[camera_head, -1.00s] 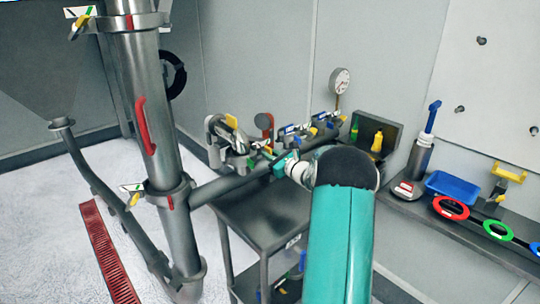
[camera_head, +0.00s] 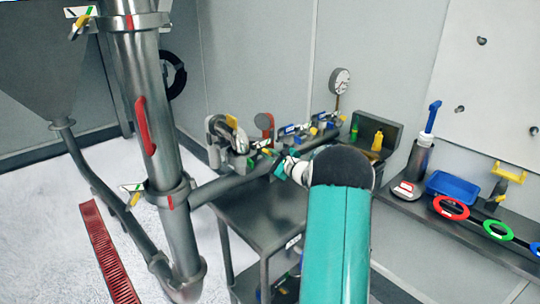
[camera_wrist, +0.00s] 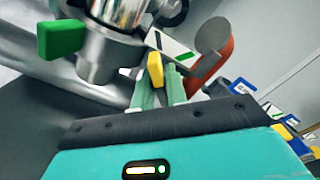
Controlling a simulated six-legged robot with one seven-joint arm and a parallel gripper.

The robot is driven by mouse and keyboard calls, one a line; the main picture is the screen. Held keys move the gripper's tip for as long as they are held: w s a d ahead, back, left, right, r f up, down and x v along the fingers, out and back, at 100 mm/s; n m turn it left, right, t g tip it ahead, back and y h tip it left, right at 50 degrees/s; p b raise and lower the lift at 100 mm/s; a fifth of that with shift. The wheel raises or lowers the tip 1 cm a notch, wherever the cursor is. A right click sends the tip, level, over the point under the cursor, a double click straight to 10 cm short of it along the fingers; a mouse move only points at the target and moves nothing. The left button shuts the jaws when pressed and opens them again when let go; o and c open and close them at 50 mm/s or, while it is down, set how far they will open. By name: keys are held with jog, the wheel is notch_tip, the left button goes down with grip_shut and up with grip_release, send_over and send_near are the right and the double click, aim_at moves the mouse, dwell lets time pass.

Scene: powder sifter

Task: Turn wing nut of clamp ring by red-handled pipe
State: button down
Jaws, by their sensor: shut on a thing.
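In the wrist view, a yellow wing nut (camera_wrist: 155,69) sits on a steel clamp with a white, black and green tag (camera_wrist: 172,50). My gripper (camera_wrist: 159,84) reaches it from below, its two pale green fingers shut on the wing nut. A red handle (camera_wrist: 222,70) and a round grey disc stand just right of the clamp. In the head view, my gripper (camera_head: 271,166) is by the pipe fittings above the dark cart; the red handle (camera_head: 265,121) shows behind it. The wing nut in my grip is too small and covered to make out there.
A green handle (camera_wrist: 62,39) sticks out left of the clamp. A large vertical pipe (camera_head: 145,80) with its own red handle stands at left. More fittings, a pressure gauge (camera_head: 341,76) and the cart top (camera_head: 262,218) lie around my arm. A shelf with tools is at right.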

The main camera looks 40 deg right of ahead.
jog(key=c, duration=1.5)
grip_release()
jog(key=shift+c, duration=0.2)
jog(key=s, duration=1.3)
jog(key=shift+s+d, duration=0.2)
jog(key=shift+s, duration=0.2)
